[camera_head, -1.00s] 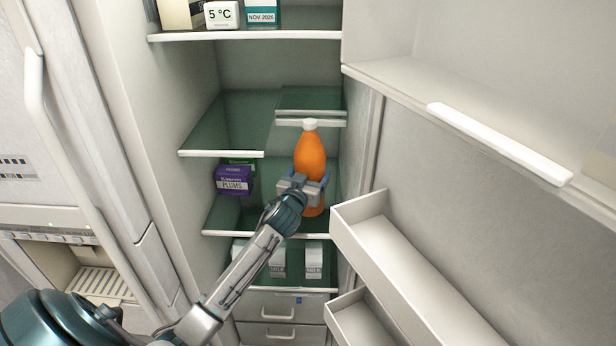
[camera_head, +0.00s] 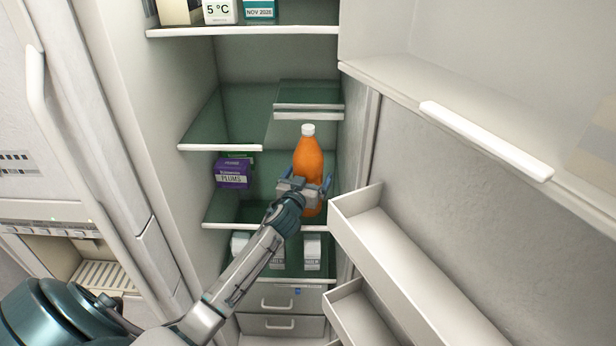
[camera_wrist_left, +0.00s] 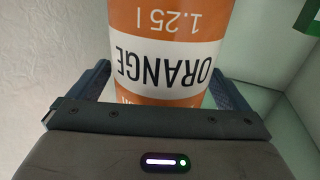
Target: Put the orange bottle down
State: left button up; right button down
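The orange bottle (camera_head: 308,158) with a white cap is upright inside the fridge, over the shelf (camera_head: 262,212) that also holds the plums box. Its base is close to that shelf's front edge and looks to rest on the glass. My left gripper (camera_head: 306,186) is at the bottle's lower half, one finger on each side. In the left wrist view the bottle's label (camera_wrist_left: 165,65) fills the space between the spread fingers, with thin gaps at its sides; the fingers look open around it. My right gripper is not in view.
A purple plums box (camera_head: 232,174) stands left on the same shelf. A half-depth shelf (camera_head: 220,147) and a small raised glass shelf (camera_head: 308,107) are above. White cartons (camera_head: 312,252) stand below. The open door's bin (camera_head: 400,262) is close on the right.

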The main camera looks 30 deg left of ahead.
pick_arm(q)
jog(key=shift+f, duration=0.1)
